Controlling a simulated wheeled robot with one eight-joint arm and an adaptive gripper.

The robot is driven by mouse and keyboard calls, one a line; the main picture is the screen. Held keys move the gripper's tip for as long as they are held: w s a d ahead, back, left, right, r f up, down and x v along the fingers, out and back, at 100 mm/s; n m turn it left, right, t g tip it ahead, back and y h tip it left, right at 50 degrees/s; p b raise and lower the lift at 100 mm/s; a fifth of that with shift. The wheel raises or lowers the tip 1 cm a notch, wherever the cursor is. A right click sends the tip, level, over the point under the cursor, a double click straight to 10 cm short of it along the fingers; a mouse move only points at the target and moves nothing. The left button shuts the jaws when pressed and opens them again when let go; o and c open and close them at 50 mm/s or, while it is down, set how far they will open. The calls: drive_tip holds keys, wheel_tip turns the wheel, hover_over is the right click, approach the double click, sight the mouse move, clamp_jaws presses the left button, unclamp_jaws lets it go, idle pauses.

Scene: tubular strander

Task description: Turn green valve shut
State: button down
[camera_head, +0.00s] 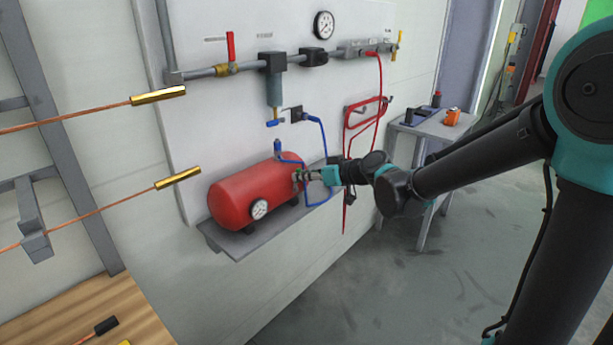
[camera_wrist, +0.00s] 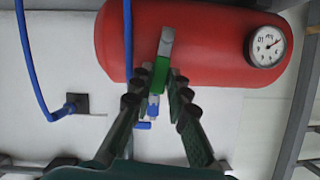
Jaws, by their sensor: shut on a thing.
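The green valve (camera_wrist: 160,76) is a small green handle at the end of the red tank (camera_wrist: 190,45). A grey metal piece lies above it and a blue piece below it in the wrist view. My gripper (camera_wrist: 157,82) has one dark finger on each side of the green handle and is shut on it. In the head view, my gripper (camera_head: 303,175) is at the right end of the red tank (camera_head: 245,195). The valve is small there and mostly hidden by the fingers.
The tank rests on a grey wall shelf (camera_head: 240,242). A round gauge (camera_head: 259,209) is on its front. Blue hoses (camera_head: 325,150) run close to my gripper. A red-handled valve (camera_head: 231,47) is on the pipe above. A small table (camera_head: 436,128) stands to the right.

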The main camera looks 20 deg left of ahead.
drive_tip(key=shift+s+a+n+t, duration=0.15)
drive_tip(key=shift+s+n+t, duration=0.15)
drive_tip(key=shift+s+n, duration=0.15)
idle(0.4)
drive_tip(key=c, duration=1.5)
unclamp_jaws()
drive_tip(key=shift+o, duration=0.2)
drive_tip(key=v, duration=1.2)
drive_tip(key=shift+s+a+r, duration=0.1)
